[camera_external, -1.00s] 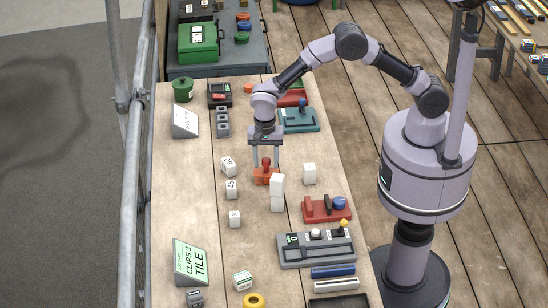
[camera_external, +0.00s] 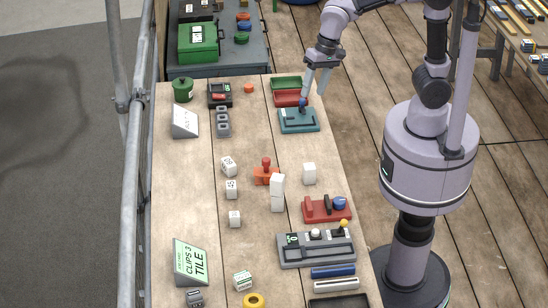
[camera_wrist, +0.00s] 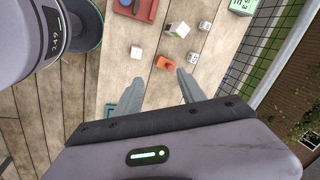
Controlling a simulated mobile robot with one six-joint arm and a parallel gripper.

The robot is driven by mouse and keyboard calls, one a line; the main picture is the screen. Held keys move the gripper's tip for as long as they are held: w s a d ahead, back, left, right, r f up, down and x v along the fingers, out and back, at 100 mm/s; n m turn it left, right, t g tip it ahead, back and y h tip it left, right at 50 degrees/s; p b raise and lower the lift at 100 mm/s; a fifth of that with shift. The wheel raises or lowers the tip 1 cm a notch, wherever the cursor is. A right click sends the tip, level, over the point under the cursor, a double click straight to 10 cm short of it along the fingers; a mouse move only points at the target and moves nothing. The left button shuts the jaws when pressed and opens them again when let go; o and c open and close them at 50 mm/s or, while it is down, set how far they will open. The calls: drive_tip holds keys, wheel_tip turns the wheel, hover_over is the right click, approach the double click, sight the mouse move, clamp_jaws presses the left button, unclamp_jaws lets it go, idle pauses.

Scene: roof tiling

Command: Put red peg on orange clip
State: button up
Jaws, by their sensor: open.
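The orange clip (camera_external: 267,178) lies on the wooden table, left of and behind the stacked white blocks. The red peg (camera_external: 266,163) stands upright on the clip, with its round head showing above it. In the wrist view the clip with the peg shows as one small orange-red shape (camera_wrist: 165,62), ahead of the fingertips. My gripper (camera_external: 313,95) is open and empty, away from the peg, above the teal block near the table's right edge. My gripper's spread fingers also show in the wrist view (camera_wrist: 158,84).
The teal block (camera_external: 299,121) has a blue-topped peg close to my fingertips; contact is unclear. Stacked white blocks (camera_external: 277,190) stand close to the clip. A red block (camera_external: 327,209) and a grey panel (camera_external: 316,250) lie nearer the camera. The table's middle left has bare space.

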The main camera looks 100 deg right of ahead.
drive_tip(key=s+a+n+t+y, duration=0.1)
drive_tip(key=s+n, duration=0.6)
drive_tip(key=s, duration=0.9)
drive_tip(key=shift+a+r+n+t, duration=0.35)
drive_tip(key=shift+a+t, duration=0.35)
drive_tip(key=shift+t, duration=0.2)
wheel_tip(320, 180, down, 7)
drive_tip(key=b, duration=0.6)
drive_tip(key=shift+r+b, duration=0.2)
drive_tip(key=shift+b, duration=0.15)
